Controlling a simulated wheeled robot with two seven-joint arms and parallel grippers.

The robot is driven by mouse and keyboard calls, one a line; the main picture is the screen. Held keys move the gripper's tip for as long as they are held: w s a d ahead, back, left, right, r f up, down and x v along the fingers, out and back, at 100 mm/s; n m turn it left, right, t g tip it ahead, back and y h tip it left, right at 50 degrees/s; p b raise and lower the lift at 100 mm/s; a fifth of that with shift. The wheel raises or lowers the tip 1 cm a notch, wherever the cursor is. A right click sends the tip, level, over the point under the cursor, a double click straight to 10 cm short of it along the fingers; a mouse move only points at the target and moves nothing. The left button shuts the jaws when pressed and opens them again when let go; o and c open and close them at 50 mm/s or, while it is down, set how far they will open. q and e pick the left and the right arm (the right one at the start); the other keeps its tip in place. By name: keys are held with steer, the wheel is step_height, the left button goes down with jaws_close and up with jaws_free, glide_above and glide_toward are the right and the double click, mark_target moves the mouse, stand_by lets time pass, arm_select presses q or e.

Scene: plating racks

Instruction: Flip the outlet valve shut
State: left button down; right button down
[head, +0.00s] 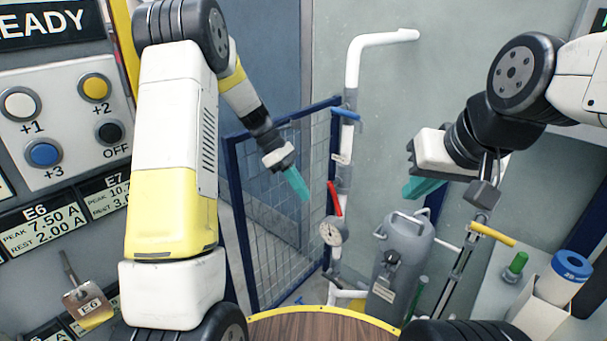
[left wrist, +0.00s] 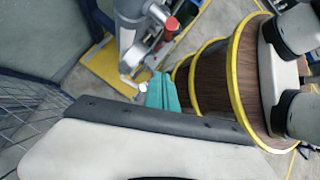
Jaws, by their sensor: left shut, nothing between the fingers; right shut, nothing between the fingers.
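Several lever handles sit on the pipework around a grey filter housing (head: 402,255). A blue lever (head: 346,115) is high on the white pipe, lying roughly across it. A red lever (head: 335,198) is lower, tilted along the pipe just above a round gauge (head: 333,231). A yellow lever (head: 492,234) is on the right pipe. I cannot tell which is the outlet valve. My left gripper (head: 296,184) is shut and empty, left of the red lever and apart from it; its teal fingers show in the left wrist view (left wrist: 162,92). My right gripper (head: 424,187) is shut and empty above the housing.
A blue-framed mesh gate (head: 275,215) stands behind my left gripper.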

mark_target(337, 203)
arm_select(q)
steer(key=s+d+f, duration=0.1)
steer(key=d+f, duration=0.1)
steer(key=d, duration=0.4)
steer(key=shift+s+d+f, duration=0.15)
steer(key=shift+s+d, duration=0.05)
steer(key=shift+s, duration=0.15)
steer(key=shift+s+d+g+h, duration=0.2)
steer(key=shift+g+h, duration=0.1)
steer(key=shift+h, duration=0.3)
steer(key=shift+s+d+r+n+g+h, duration=0.1)
steer(key=shift+s+d+r+g+h, duration=0.2)
steer(key=shift+d+g+h, duration=0.5)
steer(key=shift+s+d+r+n+g+h, duration=0.1)
steer(key=shift+s+r+g+h, duration=0.35)
steer(key=shift+h, duration=0.75)
steer(key=shift+s+d+r+n+g+h, duration=0.15)
steer(key=shift+d+g+h, duration=0.3)
steer(key=shift+g+h, duration=0.45)
steer(key=shift+s+d+r, duration=0.15)
steer(key=shift+r, duration=0.1)
